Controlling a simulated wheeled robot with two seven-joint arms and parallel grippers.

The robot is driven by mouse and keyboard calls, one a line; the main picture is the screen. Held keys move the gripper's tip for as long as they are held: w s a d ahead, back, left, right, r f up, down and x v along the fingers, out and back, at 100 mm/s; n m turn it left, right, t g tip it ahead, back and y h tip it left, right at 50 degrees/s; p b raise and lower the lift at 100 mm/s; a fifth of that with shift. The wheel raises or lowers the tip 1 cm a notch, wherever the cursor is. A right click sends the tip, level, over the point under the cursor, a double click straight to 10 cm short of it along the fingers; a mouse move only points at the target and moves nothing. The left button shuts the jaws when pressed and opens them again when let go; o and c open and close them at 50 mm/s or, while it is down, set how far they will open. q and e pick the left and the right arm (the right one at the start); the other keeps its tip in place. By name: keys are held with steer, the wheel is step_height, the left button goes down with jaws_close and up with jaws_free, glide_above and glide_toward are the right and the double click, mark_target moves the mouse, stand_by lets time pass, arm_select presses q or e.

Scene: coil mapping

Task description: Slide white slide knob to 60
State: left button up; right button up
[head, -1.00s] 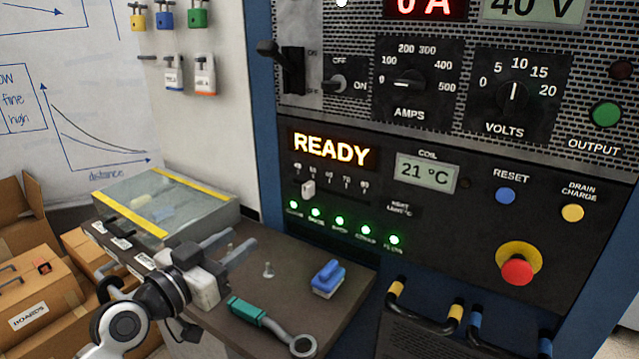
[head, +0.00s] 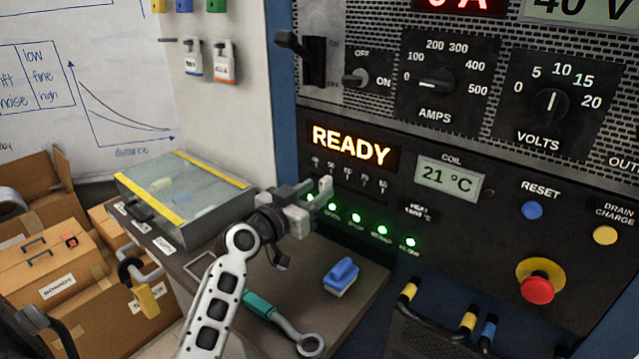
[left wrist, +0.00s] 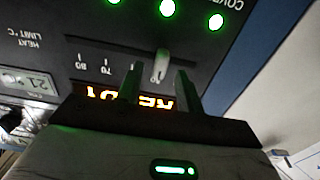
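The white slide knob (head: 325,187) sits near the low, left end of its slot on the black panel, below the READY display. It also shows in the left wrist view (left wrist: 160,66), where the picture is upside down. The scale (head: 347,178) is small; 70 and 80 read in the wrist view, and the lower marks are hidden there by my finger. My left gripper (head: 313,196) is at the panel, open, with one finger on each side of the knob. A gap shows between the knob and each finger. My right gripper is not in view.
Green lamps (head: 356,224) line the panel just under the slot. A grey-brown bench (head: 300,270) below carries a clear-lidded box (head: 185,195), a blue-handled block (head: 341,276) and a teal-handled tool (head: 262,306). A red stop button (head: 537,289) is at right.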

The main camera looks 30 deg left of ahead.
mark_target(347, 186)
arm_select(q)
steer(key=shift+w, duration=1.1)
jaws_close()
steer(key=d+p, duration=0.1)
steer(key=d, duration=0.3)
steer(key=shift+s, duration=0.15)
steer(key=shift+d, duration=0.1)
jaws_free()
